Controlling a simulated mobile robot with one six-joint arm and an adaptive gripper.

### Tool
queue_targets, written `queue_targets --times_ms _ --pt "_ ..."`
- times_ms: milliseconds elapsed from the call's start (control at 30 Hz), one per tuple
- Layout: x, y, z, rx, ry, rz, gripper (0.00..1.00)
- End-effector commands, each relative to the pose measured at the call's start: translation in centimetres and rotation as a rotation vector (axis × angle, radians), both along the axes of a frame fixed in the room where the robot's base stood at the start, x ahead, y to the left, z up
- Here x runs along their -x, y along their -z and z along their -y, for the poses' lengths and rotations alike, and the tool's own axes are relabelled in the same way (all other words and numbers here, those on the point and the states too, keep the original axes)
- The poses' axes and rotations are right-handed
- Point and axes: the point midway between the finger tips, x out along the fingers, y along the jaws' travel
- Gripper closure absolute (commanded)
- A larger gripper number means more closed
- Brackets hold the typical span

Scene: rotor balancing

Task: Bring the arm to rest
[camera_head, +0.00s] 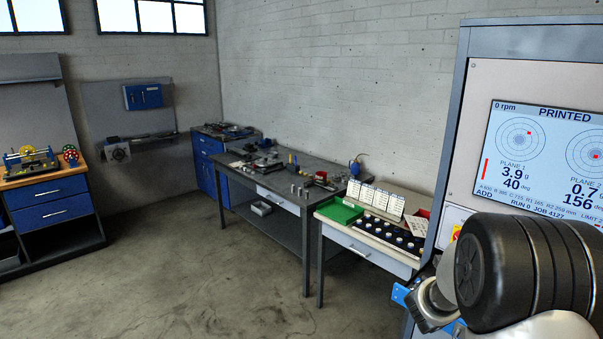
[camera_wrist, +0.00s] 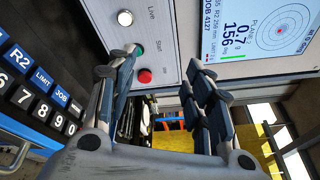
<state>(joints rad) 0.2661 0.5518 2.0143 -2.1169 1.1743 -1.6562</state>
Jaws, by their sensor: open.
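My gripper (camera_wrist: 164,78) is open and empty in the wrist view, its two fingers apart with nothing between them. It is in front of the balancing machine's control panel (camera_wrist: 150,25). The red button (camera_wrist: 145,76) and green Start button (camera_wrist: 139,49) show close to the left finger; I cannot tell whether it touches the panel. In the head view my arm is at the lower right, in front of the machine cabinet (camera_head: 457,130); my fingers cannot be made out there.
The machine's screen (camera_head: 545,150) reads PRINTED and 0 rpm. A keypad (camera_wrist: 35,85) is left in the wrist view. A tray table (camera_head: 365,248) and a grey workbench (camera_head: 270,178) stand along the wall. A blue drawer cabinet (camera_head: 50,200) is far left. Open floor (camera_head: 190,270) lies between.

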Motion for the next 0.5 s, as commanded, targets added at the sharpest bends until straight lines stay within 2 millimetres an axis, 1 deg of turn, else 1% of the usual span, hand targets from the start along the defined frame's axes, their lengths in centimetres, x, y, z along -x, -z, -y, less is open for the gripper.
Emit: queue_targets --times_ms 33,67,100,167,200,267,300,367,400,467,500 --pt "2.7 -1.8 -0.6 -0.097 0.083 0.156 0.53" --pt "4.3 -2.4 -1.0 -0.16 0.136 0.249 0.53" --pt "6.5 -3.0 -1.6 -0.242 0.208 0.373 0.53" --pt "9.7 -3.5 -2.8 -0.365 0.318 0.562 0.53" --pt "11.8 -3.5 -3.8 -0.445 0.392 0.69 0.53" --pt "14.8 -3.3 -5.7 -0.564 0.508 0.878 0.53" --pt "16.6 -2.9 -7.1 -0.643 0.589 1.005 0.53" --pt "19.1 -2.2 -9.5 -0.76 0.718 1.188 0.53" --pt "20.6 -1.6 -11.2 -0.837 0.807 1.308 0.53" --pt "22.7 -0.6 -14.0 -0.948 0.956 1.481 0.53" --pt "23.8 0.0 -16.0 -1.022 1.06 1.589 0.53"
